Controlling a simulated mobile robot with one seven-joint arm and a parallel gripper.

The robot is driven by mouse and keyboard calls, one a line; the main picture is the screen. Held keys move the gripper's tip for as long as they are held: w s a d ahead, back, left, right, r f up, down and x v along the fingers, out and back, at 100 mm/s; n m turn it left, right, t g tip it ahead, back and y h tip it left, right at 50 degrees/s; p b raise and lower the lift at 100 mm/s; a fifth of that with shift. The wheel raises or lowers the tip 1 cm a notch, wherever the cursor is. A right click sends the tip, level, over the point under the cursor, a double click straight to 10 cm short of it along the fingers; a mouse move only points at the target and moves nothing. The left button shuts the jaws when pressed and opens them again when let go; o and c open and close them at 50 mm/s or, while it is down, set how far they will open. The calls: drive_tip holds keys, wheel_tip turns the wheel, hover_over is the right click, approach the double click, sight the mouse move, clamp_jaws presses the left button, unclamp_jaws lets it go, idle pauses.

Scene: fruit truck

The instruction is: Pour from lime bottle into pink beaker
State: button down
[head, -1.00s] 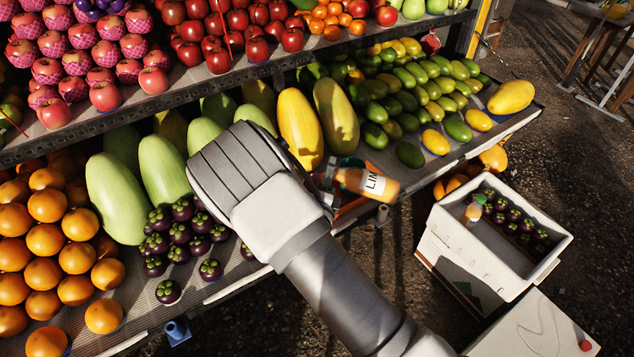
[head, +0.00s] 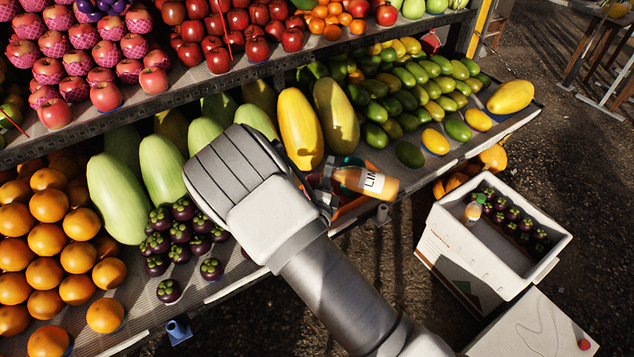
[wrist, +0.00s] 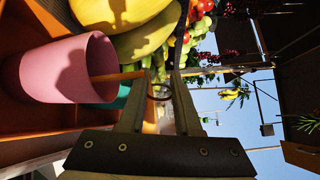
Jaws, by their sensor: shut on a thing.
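The lime bottle (head: 368,182), with orange contents and a white label, lies tilted almost on its side in the head view. My gripper (head: 326,188) is shut on it at the left end of what shows. In the wrist view my gripper's fingers (wrist: 160,105) are in front, with a dark ring between them; most of the bottle is hard to make out there. The pink beaker (wrist: 65,70) stands upright beside the fingers, its mouth facing them. A thin orange streak runs to its mouth, apparently liquid. My arm hides the beaker in the head view.
A teal container (wrist: 122,97) sits beside the beaker inside an orange crate (wrist: 40,122). Yellow papayas (head: 300,130) lie close behind. A white box (head: 440,235) holding mangosteens and a small bottle stands at the right. Mangosteens (head: 180,232) lie left of my arm.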

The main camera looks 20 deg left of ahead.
drive_tip(key=shift+a+r+n+p, duration=0.1)
drive_tip(key=shift+a+n+p, duration=0.05)
drive_tip(key=shift+n+p, duration=0.25)
idle(1.4)
